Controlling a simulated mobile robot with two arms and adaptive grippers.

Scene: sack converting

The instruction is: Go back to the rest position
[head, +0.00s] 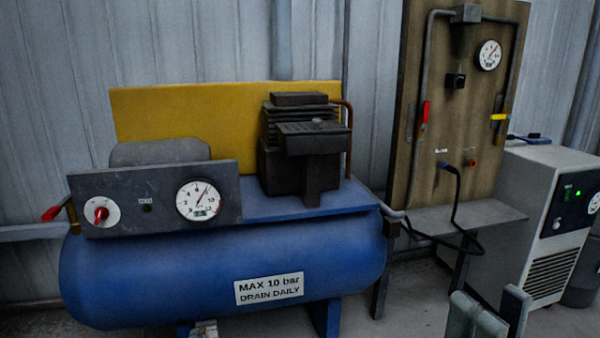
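My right gripper (490,308) shows at the bottom right edge, only its grey finger parts in view. Its fingers stand apart with a gap between them, and I see nothing held there. It is in front of the floor, right of the blue compressor tank (230,265). My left gripper is not in view.
The compressor carries a dark panel with a red knob (102,213) and a gauge (198,200). A wooden board (455,110) holds pipes, a red-handled valve (425,112), a yellow-handled valve (499,117) and a gauge (489,55). A white-and-dark cabinet (550,265) stands at right.

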